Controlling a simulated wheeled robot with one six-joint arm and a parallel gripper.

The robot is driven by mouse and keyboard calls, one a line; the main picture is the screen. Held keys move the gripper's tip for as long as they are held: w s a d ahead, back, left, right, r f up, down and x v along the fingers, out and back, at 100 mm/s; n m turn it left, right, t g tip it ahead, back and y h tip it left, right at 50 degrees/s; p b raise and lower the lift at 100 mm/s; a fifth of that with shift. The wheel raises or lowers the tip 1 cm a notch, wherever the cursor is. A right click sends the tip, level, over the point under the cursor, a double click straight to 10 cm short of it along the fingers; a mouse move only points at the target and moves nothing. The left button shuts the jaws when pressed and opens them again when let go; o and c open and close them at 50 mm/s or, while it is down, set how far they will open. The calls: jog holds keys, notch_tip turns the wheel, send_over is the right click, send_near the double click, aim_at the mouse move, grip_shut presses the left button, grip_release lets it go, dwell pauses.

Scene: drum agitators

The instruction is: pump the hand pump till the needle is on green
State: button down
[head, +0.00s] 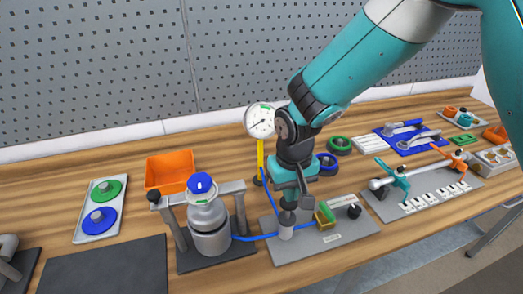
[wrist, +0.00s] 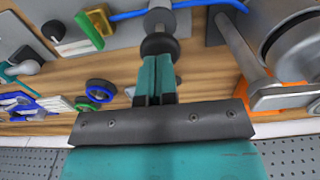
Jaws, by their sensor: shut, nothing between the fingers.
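The hand pump (head: 286,230) is a small grey cylinder on a grey plate, with a dark round knob on top. In the wrist view the pump's black knob (wrist: 159,45) is right at my fingertips. My gripper (head: 289,198) points down over the pump with its teal fingers together and empty; they also show in the wrist view (wrist: 157,62). I cannot tell whether they touch the knob. The round white gauge (head: 259,121) stands on a yellow post behind, with a green mark near the top of its dial. Its needle is too small to read surely.
A blue hose (head: 254,238) joins the pump to a grey vessel (head: 210,226) in a frame at left. A green and brass block (head: 324,215) and black knob (head: 354,211) sit right of the pump. An orange bin (head: 170,171) stands behind left.

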aim_at(289, 206)
jog(key=shift+f+b, duration=1.5)
jog(key=shift+f, duration=0.95)
notch_tip(289, 206, up, 6)
jog(key=p, duration=0.5)
jog(key=shift+r, duration=0.2)
jog(key=shift+f, duration=0.1)
jog(key=shift+f+b, duration=2.2)
jog(key=shift+f, duration=1)
notch_tip(289, 206, up, 7)
jog(key=p, duration=0.5)
jog(key=shift+f, duration=0.2)
jog(key=shift+f, duration=0.15)
